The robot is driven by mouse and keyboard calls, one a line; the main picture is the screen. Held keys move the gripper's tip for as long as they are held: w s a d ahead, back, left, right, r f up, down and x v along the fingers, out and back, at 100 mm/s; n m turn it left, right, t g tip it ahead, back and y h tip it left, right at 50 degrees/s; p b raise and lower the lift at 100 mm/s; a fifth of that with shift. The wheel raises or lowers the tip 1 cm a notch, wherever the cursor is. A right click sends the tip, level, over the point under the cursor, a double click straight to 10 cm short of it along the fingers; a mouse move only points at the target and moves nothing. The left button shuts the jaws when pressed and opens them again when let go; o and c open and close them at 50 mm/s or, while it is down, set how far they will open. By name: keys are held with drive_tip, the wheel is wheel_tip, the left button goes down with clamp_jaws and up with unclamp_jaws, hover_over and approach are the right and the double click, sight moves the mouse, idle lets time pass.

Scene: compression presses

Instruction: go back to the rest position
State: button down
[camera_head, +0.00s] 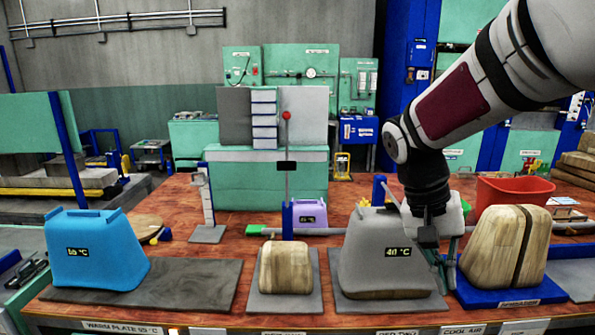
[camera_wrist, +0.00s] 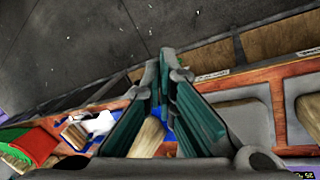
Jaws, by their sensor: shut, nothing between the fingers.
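My gripper (camera_head: 446,284) hangs from the arm at the right of the head view, fingers pointing down. It is in front of the gap between a grey press block (camera_head: 375,255) reading about 40 °C and a wooden block with a dark band (camera_head: 506,248). In the wrist view my gripper (camera_wrist: 160,72) has its teal fingers converging at the tips, with nothing held. The wooden block (camera_wrist: 147,138) shows below the fingers there. Whether the fingers touch either block cannot be told.
A blue block (camera_head: 95,250) reading about 60 °C stands on the dark warm plate (camera_head: 190,283) at left. A red bin (camera_head: 512,192) stands behind. Open floor (camera_wrist: 60,50) lies beyond the table edge.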

drive_tip(key=s+a+r+n+t+y, duration=0.2)
drive_tip(key=s+t, duration=0.1)
drive_tip(key=s, duration=0.4)
drive_tip(key=s+a+r+n+t+y, duration=0.1)
drive_tip(key=s+a+r+n+t, duration=0.2)
drive_tip(key=s, duration=0.4)
drive_tip(key=shift+s+n+t+y, duration=0.3)
drive_tip(key=shift+t+y, duration=0.1)
drive_tip(key=shift+t, duration=0.1)
drive_tip(key=shift+r, duration=0.1)
idle(0.5)
